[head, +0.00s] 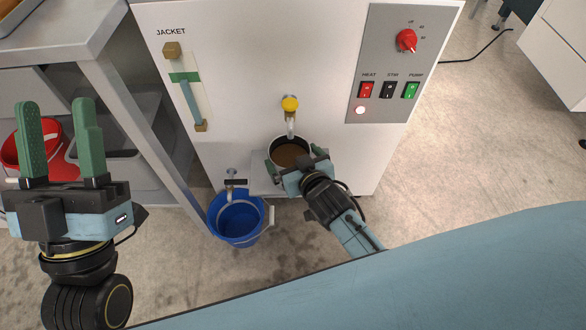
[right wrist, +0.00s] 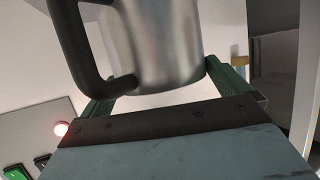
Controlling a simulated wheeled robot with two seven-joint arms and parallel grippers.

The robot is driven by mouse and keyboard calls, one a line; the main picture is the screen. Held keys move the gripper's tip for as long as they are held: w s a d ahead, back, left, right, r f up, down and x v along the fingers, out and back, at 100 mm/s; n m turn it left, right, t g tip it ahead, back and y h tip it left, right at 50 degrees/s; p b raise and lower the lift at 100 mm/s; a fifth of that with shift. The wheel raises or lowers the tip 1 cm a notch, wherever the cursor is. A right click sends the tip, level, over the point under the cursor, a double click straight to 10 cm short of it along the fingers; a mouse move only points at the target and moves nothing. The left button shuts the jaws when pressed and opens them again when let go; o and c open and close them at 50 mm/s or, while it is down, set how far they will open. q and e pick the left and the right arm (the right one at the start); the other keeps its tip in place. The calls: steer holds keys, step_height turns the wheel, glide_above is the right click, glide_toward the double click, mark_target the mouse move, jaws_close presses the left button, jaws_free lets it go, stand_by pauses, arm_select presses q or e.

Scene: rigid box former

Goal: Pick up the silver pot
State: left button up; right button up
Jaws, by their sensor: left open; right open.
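The silver pot (head: 272,154) stands on a small ledge (head: 262,184) at the machine's front, below the tap with the yellow knob (head: 290,104). Brown liquid shows inside it. In the right wrist view the pot (right wrist: 155,45) has a metallic body and a black handle (right wrist: 78,50) on the left. My right gripper (head: 296,165) is open at the pot's near side. Its green fingers reach towards either side of the pot's lower part; contact cannot be told. My left gripper (head: 57,112) is open and empty at the far left, away from the pot.
A blue bucket (head: 221,222) stands on the floor below a lower spout (head: 231,173), left of the pot. The machine's control panel (head: 380,60) is at upper right.

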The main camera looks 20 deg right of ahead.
steer(key=shift+c, duration=0.4)
steer(key=c, duration=1.7)
steer(key=shift+o, duration=0.2)
steer(key=shift+w+r, duration=0.1)
steer(key=shift+r, duration=0.1)
steer(key=shift+r, duration=0.1)
